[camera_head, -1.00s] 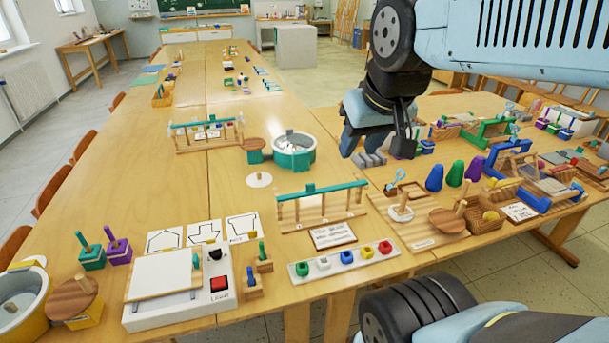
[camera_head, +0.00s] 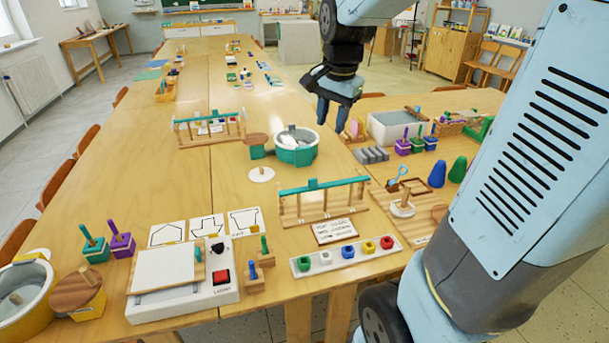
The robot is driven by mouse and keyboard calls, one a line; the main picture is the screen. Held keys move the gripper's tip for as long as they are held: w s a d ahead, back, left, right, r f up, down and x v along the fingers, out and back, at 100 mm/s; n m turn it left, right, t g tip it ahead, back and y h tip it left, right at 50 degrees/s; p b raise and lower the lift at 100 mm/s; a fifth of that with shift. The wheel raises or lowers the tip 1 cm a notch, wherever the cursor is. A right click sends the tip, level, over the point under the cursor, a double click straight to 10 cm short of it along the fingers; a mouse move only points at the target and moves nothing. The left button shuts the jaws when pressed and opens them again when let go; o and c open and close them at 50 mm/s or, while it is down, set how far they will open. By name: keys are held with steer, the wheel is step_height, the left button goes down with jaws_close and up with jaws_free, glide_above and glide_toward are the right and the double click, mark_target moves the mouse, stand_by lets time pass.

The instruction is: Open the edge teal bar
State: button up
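A teal bar (camera_head: 335,183) lies along the top of a low wooden rack (camera_head: 325,211) near the table's front edge. A second teal bar (camera_head: 208,117) tops a similar rack farther back on the left. My gripper (camera_head: 333,112) hangs above the table, behind and above the nearer rack, with its dark fingers pointing down. It touches neither bar and nothing shows held in it. The gap between its fingertips is not clear from this angle.
A teal-and-white round basin (camera_head: 295,153) stands behind the nearer rack. In front lie a sign card (camera_head: 334,231) and a strip of coloured knobs (camera_head: 345,255). A white light box (camera_head: 182,281) is at front left. Grey blocks (camera_head: 371,155) lie right of the basin.

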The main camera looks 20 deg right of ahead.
steer(key=w+f+m+g, duration=0.2)
steer(key=w+f+m, duration=0.6)
steer(key=w+f, duration=0.3)
steer(key=f, duration=0.8)
steer(key=w+f, duration=0.1)
steer(key=f, duration=0.4)
steer(key=shift+f, duration=0.1)
jaws_close()
steer(key=shift+w, duration=0.1)
